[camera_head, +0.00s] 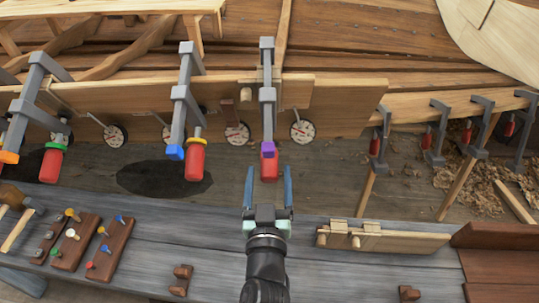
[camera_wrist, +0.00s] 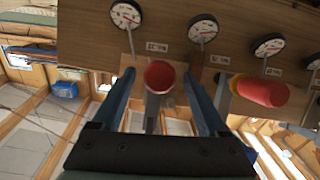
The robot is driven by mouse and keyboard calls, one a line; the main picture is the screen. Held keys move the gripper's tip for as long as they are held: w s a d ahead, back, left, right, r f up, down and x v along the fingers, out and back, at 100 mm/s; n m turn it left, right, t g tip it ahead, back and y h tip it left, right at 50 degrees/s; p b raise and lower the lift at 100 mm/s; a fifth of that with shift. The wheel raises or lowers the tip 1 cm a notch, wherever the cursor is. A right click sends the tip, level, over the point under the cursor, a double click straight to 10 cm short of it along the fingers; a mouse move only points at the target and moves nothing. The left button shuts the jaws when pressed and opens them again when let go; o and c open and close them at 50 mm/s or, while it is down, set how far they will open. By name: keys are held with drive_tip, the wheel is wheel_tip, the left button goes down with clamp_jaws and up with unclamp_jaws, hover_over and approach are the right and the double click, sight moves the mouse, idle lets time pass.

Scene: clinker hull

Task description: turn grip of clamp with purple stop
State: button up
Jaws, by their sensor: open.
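The clamp with the purple stop (camera_head: 268,147) hangs on the plank's edge in the middle of the head view, its grey bar upright. Its red grip (camera_head: 269,168) is at the lower end, below the purple stop. My gripper (camera_head: 268,175) is open, with its two blue fingers either side of the lower part of this grip in the head view. In the wrist view the red grip (camera_wrist: 159,75) shows end-on between the two fingers (camera_wrist: 165,85). I see no finger touching it. The purple stop is hidden in the wrist view.
A clamp with a blue stop (camera_head: 175,152) and red grip stands to the left; clamps with green and orange stops are farther left. Round gauges (camera_head: 302,132) line the plank. A grey bench (camera_head: 220,240) holds wooden blocks and pegs. Several small clamps (camera_head: 434,140) hang at right.

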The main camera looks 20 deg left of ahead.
sight(269, 160)
drive_tip(key=shift+x, duration=2.4)
clamp_jaws()
